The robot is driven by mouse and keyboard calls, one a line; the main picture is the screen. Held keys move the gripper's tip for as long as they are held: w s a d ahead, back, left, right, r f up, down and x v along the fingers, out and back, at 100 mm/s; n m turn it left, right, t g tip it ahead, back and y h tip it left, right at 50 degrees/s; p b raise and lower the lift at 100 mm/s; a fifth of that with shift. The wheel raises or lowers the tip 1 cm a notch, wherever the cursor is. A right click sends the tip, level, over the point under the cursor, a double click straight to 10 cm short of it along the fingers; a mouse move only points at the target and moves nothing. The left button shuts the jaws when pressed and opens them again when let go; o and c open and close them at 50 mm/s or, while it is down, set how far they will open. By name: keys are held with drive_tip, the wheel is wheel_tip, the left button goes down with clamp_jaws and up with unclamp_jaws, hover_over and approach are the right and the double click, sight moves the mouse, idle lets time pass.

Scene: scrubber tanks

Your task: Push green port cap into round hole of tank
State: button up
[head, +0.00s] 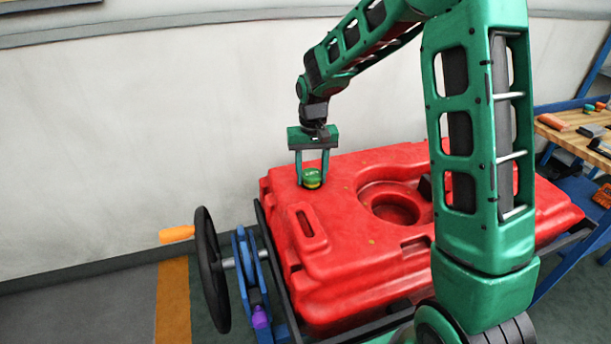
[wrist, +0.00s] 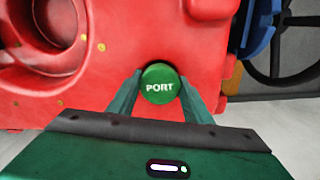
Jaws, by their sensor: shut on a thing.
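The green port cap (head: 312,176) is between the fingers of my gripper (head: 312,182), at the back left of the red tank's top. In the wrist view the cap (wrist: 160,83) shows its "PORT" lettering, with a finger of my gripper (wrist: 160,95) on each side, shut on it. The red tank (head: 345,260) lies flat on a dark frame. It also fills much of the wrist view (wrist: 130,30). The cap is very close to the tank's top; I cannot tell whether it touches. No hole shows under the cap, which hides that spot.
The tank has a large round recess (head: 395,207) and a slot (head: 306,224). A black handwheel (head: 210,268) with an orange handle (head: 177,234) stands at left beside a blue bracket (head: 250,280). A wooden bench (head: 575,140) with tools is at right. A pale wall is behind.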

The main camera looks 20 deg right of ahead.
drive_tip(key=shift+s+f, duration=0.2)
drive_tip(key=shift+f, duration=0.1)
drive_tip(key=o, duration=1.1)
drive_tip(key=shift+d, duration=0.25)
drive_tip(key=shift+c, duration=1.2)
drive_tip(key=o, duration=0.3)
drive_tip(key=shift+a, duration=0.1)
drive_tip(key=shift+a, duration=0.3)
drive_tip(key=shift+c, duration=1)
drive_tip(key=shift+r, duration=0.15)
